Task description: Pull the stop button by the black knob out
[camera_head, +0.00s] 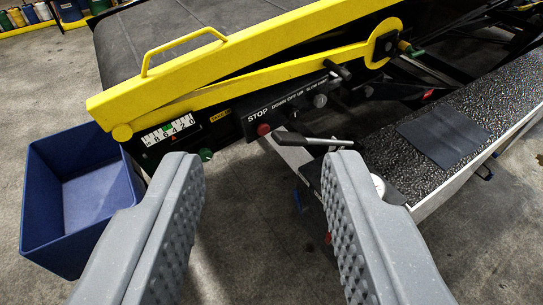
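The stop button (263,129) is a small red round knob below the white word STOP on a black control panel (290,102). A dark grey round knob (320,100) sits on the same panel to its right, and a black handle (338,69) sticks out above that. My gripper (258,165) is open, with its two grey ribbed fingers wide apart and nothing between them. In the picture the red button lies just above the gap between the fingertips. No contact between gripper and button shows. How far the button stands out cannot be told.
A green knob (206,154) and a white number scale (168,130) are on the left. A yellow rail (240,50) runs above. A blue bin (40,195) stands left; a black textured step (470,110) lies right.

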